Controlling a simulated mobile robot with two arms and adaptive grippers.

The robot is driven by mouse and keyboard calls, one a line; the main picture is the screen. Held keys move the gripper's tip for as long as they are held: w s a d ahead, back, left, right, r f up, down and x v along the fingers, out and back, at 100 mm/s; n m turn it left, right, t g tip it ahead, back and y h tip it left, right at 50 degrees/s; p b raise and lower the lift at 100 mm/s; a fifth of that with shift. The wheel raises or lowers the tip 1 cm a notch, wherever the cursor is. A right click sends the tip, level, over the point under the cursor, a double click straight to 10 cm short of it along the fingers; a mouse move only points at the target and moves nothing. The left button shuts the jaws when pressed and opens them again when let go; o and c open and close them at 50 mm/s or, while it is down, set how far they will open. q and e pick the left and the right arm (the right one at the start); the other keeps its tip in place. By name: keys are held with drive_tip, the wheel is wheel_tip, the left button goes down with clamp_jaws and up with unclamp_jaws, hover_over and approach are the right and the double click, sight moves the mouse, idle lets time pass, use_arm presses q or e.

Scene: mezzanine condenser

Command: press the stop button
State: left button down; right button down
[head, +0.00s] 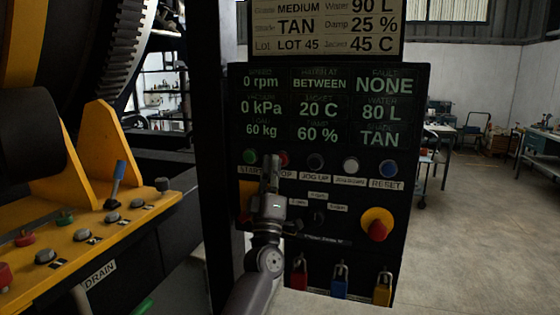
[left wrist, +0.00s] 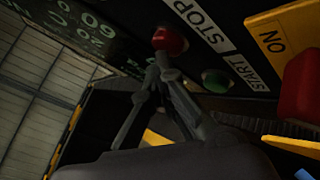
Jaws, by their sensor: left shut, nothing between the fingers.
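The red stop button (head: 283,158) is on the black control panel (head: 415,150), above the STOP label. My left gripper (head: 270,160) is in front of the panel and hides part of the button and label. In the left wrist view the red stop button (left wrist: 169,40) is right at the tips of my shut, empty left gripper (left wrist: 160,60). I cannot tell whether the tips touch it. The green start button (head: 249,156) is just left of the gripper in the head view, and it also shows in the left wrist view (left wrist: 215,80). My right gripper is not in view.
The jog and blue reset (head: 389,168) buttons are to the right in the same row. A red emergency knob (head: 377,228) on yellow sticks out below. Padlocks (head: 340,283) hang at the panel's bottom. A yellow console (head: 90,240) is at left. The floor at right is open.

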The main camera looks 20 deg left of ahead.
use_arm(q)
drive_tip(key=shift+s+p, duration=0.35)
drive_tip(key=shift+s, duration=0.35)
drive_tip(key=s+p, duration=0.3)
drive_tip(key=s, duration=0.2)
drive_tip(key=shift+a, duration=0.1)
idle(0.4)
